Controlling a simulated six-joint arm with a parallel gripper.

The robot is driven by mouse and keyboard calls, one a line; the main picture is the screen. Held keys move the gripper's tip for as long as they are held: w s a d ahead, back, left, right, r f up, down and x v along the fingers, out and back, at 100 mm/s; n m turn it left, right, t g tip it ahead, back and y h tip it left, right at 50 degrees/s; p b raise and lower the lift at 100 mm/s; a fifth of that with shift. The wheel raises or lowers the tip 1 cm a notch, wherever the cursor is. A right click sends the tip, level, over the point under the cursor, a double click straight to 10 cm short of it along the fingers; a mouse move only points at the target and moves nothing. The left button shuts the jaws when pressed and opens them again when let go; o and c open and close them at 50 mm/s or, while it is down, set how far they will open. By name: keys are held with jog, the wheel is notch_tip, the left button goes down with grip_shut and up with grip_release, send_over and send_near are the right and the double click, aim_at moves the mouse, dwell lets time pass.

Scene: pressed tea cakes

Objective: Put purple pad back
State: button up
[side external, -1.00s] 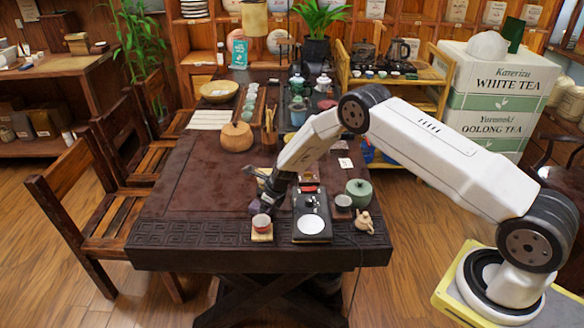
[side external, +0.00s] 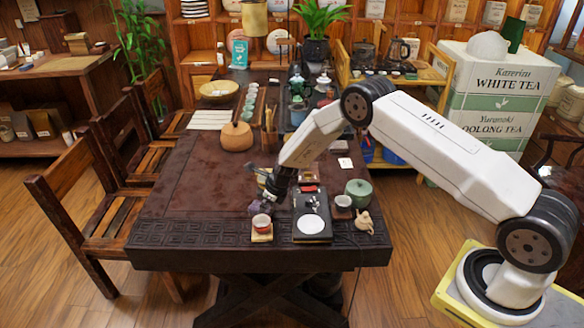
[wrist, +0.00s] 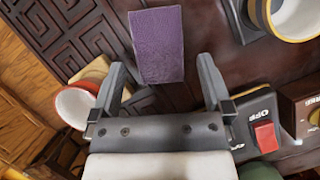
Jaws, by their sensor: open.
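The purple pad (wrist: 158,45) lies in the wrist view just beyond and between my two fingertips, apart from both. In the side view the pad (side external: 259,207) is small and partly hidden, on the dark carved table (side external: 190,232) just behind the red cup. My gripper (wrist: 161,62) is open and empty, with clear gaps on both sides of the pad. In the side view my gripper (side external: 267,196) is tilted down over the table, a little above the pad.
The red cup (side external: 262,221) stands on a wooden coaster (side external: 262,235) in front of the pad. A black scale (side external: 312,236) is to the right, with a green jar (side external: 358,188) and a small teapot (side external: 364,221) beyond. The table's middle-left is clear.

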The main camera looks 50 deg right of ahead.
jog(key=v, duration=1)
jog(key=shift+r, duration=0.3)
jog(key=shift+s, duration=0.15)
dwell(0.3)
jog(key=s+a+r+n, duration=0.1)
jog(key=s+r+n, duration=0.3)
jog(key=s+n, duration=0.5)
jog(key=s+a+r+n+g+h, duration=0.1)
jog(key=s+r+n, duration=0.3)
jog(key=s+n, duration=0.5)
jog(key=s+a+r+n, duration=0.1)
jog(key=s+r+n, duration=0.3)
jog(key=s+n, duration=0.5)
jog(key=n, duration=0.4)
jog(key=shift+s+a+r+g+h, duration=0.15)
jog(key=shift+r+g+h, duration=0.15)
jog(key=shift+r+h, duration=0.1)
